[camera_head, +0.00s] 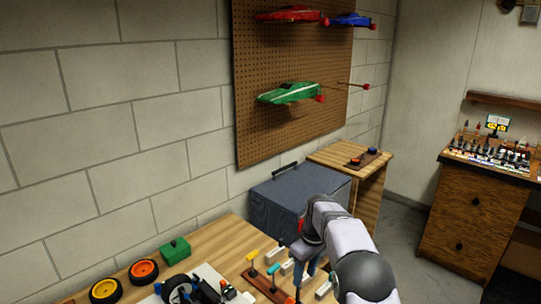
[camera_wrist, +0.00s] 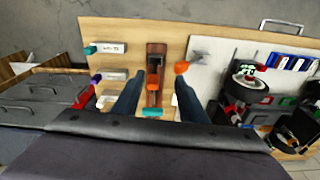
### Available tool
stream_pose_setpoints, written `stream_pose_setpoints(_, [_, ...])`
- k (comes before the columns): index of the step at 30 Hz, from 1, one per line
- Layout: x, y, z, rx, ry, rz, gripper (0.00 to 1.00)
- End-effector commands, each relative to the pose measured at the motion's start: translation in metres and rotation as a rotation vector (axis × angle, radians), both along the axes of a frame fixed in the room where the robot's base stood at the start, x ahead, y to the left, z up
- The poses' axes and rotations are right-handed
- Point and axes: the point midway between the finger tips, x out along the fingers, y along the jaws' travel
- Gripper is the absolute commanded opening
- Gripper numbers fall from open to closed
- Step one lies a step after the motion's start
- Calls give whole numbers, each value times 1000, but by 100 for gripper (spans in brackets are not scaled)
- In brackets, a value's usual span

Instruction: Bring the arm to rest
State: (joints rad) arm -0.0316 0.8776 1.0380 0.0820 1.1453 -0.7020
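My gripper (camera_wrist: 157,82) is open in the wrist view, with its two dark fingers spread and no object seen between their tips. Beyond the fingers lies a brown wooden tool holder (camera_wrist: 156,52) with orange and teal pieces on it. In the head view my gripper (camera_head: 307,262) points down over the right part of the wooden workbench (camera_head: 215,247). It is close to the tool holder (camera_head: 257,280), which carries yellow and teal handled tools. My arm hides part of the bench, and the exact gap to the tools cannot be told.
A grey toolbox (camera_head: 290,205) stands behind my arm. A green box (camera_head: 174,248), an orange wheel (camera_head: 143,271), a yellow wheel (camera_head: 105,290) and a partly built car (camera_head: 190,290) are to the left. Pegboard (camera_head: 290,120) with model cars hangs above.

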Motion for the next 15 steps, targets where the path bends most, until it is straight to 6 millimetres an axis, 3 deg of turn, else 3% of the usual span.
stream_pose_setpoints(8, [-72, -13, 24, -12, 30, -194, 39])
stream_pose_setpoints(15, [-155, -23, 30, -23, 57, -371, 39])
